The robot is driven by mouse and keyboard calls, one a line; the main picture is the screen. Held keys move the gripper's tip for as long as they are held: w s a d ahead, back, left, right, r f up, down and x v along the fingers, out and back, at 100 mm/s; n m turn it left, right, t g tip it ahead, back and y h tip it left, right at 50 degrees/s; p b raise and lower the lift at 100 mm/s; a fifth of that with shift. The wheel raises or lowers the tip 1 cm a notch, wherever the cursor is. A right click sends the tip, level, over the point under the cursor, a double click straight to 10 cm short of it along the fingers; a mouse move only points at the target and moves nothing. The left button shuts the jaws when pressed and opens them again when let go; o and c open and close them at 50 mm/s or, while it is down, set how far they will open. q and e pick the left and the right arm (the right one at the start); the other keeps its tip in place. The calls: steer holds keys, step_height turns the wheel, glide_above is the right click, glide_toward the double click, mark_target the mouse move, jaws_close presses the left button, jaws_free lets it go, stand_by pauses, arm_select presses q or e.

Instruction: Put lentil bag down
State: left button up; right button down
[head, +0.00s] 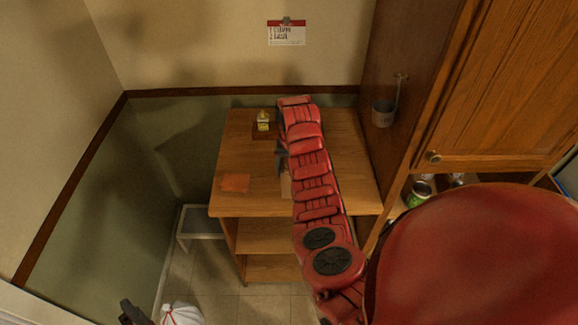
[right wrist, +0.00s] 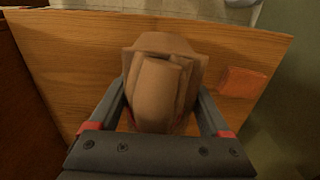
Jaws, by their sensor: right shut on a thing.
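My right gripper (right wrist: 165,110) is shut on the lentil bag, a brown paper-like bag (right wrist: 163,85) that sits between its two dark fingers in the right wrist view. In the head view my red right arm reaches over the wooden shelf unit (head: 240,203), and its gripper (head: 283,160) is over the top board. Only a tan sliver of the bag (head: 286,187) shows there beside the arm. I cannot tell whether the bag touches the board. A dark part at the bottom left, seemingly my left gripper (head: 132,313), is cut off by the frame edge.
A flat orange-brown square (head: 235,183) lies on the top board's left side. A small yellow-labelled bottle (head: 263,120) stands at the back. A tall wooden cabinet (head: 400,120) with a hanging metal cup (head: 384,112) borders the right. Bare board remains right of my arm.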

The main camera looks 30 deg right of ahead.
steer(key=w+b, duration=0.1)
steer(key=b, duration=0.1)
steer(key=w+d+f+b, duration=0.1)
steer(key=w+b, duration=0.2)
steer(key=shift+d+f+b, duration=0.3)
steer(key=shift+w+r+b, duration=0.1)
steer(key=shift+w+b, duration=0.15)
steer(key=shift+b, duration=0.1)
steer(key=shift+w+d+f+b, duration=0.2)
steer(key=shift+f+b, duration=0.3)
steer(key=shift+b, duration=0.5)
steer(key=shift+w+d+f+b, duration=0.25)
steer(key=shift+f+b, duration=0.2)
steer(key=shift+b, duration=0.5)
steer(key=shift+w+d+f+b, duration=0.2)
steer(key=shift+f+b, duration=0.3)
steer(key=shift+b, duration=0.5)
steer(key=shift+f, duration=0.1)
jaws_free()
steer(key=shift+s, duration=0.1)
